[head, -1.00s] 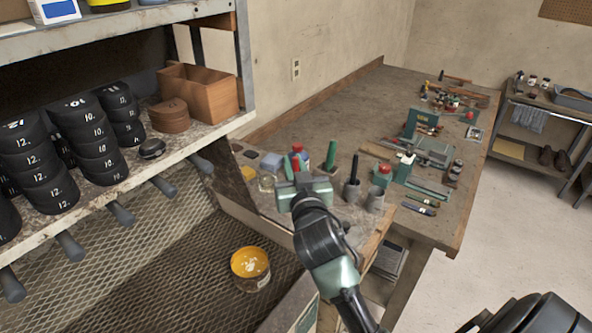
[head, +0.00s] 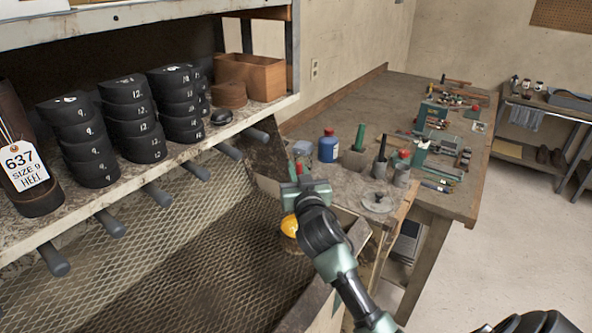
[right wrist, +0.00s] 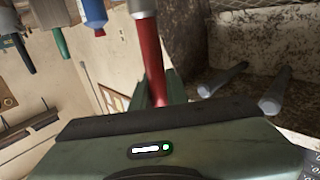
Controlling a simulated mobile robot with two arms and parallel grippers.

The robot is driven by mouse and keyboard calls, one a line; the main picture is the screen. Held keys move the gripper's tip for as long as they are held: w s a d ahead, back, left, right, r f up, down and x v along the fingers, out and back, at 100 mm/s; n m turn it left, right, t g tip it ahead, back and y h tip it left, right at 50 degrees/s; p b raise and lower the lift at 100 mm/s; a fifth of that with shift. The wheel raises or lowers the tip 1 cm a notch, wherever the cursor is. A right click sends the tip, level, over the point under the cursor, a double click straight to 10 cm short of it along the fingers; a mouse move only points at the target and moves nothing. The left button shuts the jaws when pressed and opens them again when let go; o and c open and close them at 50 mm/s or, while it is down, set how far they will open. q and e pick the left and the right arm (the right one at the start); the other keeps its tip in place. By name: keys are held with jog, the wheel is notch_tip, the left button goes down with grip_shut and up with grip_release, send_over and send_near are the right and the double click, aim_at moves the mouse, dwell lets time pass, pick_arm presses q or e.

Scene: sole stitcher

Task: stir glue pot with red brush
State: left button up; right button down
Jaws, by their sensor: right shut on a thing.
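My right gripper (head: 303,186) is shut on the red brush (head: 299,168), whose red handle rises from the jaws in the head view. In the right wrist view, the red handle (right wrist: 150,48) runs up from between the fingers to a silvery part at the top edge. The brush's bristles are not visible. The glue pot (head: 290,226), with yellow glue, stands in the mesh-floored trough just below and behind the gripper. The gripper and forearm hide much of the pot. I cannot tell whether the brush touches it. My left gripper is out of view.
A blue bottle (head: 329,149), a green-handled tool (head: 359,138), a black-handled tool (head: 381,152) and a grey round lid-like disc (head: 378,202) are on the bench to the right. A shelf edge with several grey pegs (head: 109,222) and stacked black heels (head: 128,118) lies left.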

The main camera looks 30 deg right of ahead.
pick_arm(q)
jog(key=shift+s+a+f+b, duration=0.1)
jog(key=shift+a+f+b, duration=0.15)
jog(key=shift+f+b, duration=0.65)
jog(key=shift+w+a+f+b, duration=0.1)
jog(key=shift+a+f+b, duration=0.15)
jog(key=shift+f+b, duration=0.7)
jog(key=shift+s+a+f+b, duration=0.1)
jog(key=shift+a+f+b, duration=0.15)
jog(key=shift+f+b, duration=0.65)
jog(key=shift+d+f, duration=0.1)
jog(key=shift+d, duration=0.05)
